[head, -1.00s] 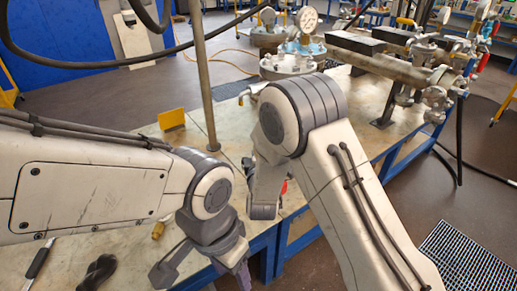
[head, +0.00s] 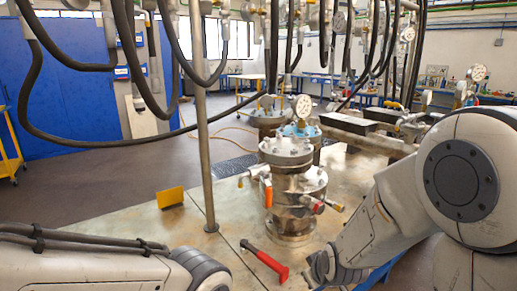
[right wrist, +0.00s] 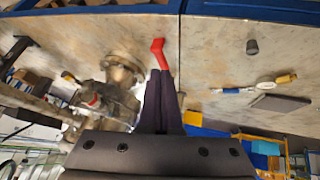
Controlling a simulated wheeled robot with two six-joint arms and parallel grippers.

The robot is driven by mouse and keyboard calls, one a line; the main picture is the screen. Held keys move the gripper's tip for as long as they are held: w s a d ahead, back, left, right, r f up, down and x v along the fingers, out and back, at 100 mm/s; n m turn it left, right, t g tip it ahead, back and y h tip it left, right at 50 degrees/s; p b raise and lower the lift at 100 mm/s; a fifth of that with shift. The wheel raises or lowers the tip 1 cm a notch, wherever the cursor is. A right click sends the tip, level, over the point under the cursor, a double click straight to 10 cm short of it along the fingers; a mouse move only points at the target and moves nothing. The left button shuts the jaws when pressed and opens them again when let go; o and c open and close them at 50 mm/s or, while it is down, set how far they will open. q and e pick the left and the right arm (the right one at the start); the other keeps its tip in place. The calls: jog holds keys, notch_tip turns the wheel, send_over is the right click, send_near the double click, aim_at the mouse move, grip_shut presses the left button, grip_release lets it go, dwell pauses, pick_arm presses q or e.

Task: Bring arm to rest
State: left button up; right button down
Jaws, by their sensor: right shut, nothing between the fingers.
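My right arm (head: 375,225) comes in from the right of the head view, bent, its wrist low over the table's front part. In the right wrist view my right gripper (right wrist: 160,76) is shut and empty, its dark fingers together. A red tool handle (right wrist: 157,50) shows just past the fingertips; I cannot tell whether they touch it. In the head view a red-handled tool (head: 265,262) lies on the table in front of the flanged vessel. My left forearm (head: 80,255) lies low at the left; its gripper is outside the view.
The flanged vessel (head: 288,190) stands upright near the wrist, with a gauge (head: 302,106) behind its top. A metal post (head: 204,150) and a yellow plate (head: 170,197) stand to its left. Black hoses (head: 170,60) hang overhead. The table (head: 120,232) is clear at the left.

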jog(key=s+d+m+g, duration=0.4)
jog(key=s+d+m, duration=0.2)
jog(key=s, duration=0.6)
jog(key=s+a+r+n+g+p, duration=0.3)
jog(key=s+a+r+n+p, duration=0.4)
jog(key=s+a+r, duration=0.6)
jog(key=shift+a+r+n+p, duration=0.35)
jog(key=shift+a+n, duration=0.15)
jog(key=shift+a, duration=0.1)
